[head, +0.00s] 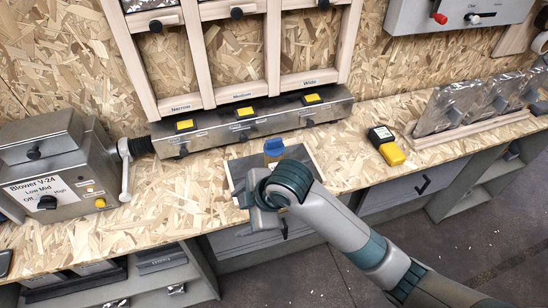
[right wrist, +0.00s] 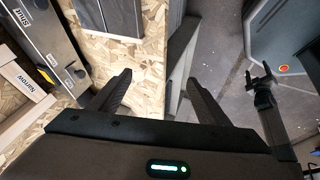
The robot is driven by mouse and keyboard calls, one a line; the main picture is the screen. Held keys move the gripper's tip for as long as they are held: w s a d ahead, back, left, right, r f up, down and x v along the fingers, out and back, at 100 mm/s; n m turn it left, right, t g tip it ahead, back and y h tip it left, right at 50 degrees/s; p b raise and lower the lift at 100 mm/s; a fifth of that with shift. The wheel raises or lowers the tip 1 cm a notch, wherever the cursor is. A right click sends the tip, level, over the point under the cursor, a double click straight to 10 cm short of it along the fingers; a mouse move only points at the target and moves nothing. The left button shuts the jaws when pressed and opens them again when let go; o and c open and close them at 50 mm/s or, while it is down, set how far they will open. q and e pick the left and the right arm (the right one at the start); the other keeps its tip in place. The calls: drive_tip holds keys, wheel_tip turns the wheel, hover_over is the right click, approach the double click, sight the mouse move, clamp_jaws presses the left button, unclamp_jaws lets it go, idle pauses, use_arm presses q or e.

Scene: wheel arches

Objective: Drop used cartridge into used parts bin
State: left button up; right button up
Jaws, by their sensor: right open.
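My right gripper (head: 264,217) is over the bench's front edge. In the right wrist view its fingers (right wrist: 155,95) are spread, with nothing between them. A dark pronged part (right wrist: 268,100) at the right there may be my left gripper; its state is unclear. I see no bin labelled for used parts.
A blower box (head: 58,172) stands left. Silvery bags (head: 447,106) stand in a wooden rack right. The bench between is mostly clear.

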drive_tip(key=w+a+r+n+h, duration=0.1)
drive_tip(key=w+a+r+n, duration=0.1)
drive_tip(key=w+n, duration=0.15)
drive_tip(key=n+t+h, duration=0.1)
drive_tip(key=n+h, duration=0.5)
drive_tip(key=n, duration=0.2)
approach(275, 149)
drive_tip(key=shift+s+r, duration=0.55)
drive_tip(key=shift+f+m, duration=0.1)
drive_tip(key=shift+m, duration=0.15)
drive_tip(key=p+x, duration=0.2)
drive_tip(key=x, duration=0.3)
drive_tip(key=p+x, duration=0.2)
drive_tip(key=x, duration=0.4)
drive_tip(key=shift+w, duration=0.25)
drive_tip(key=shift+w+f, duration=0.2)
drive_tip(key=shift+f, duration=0.2)
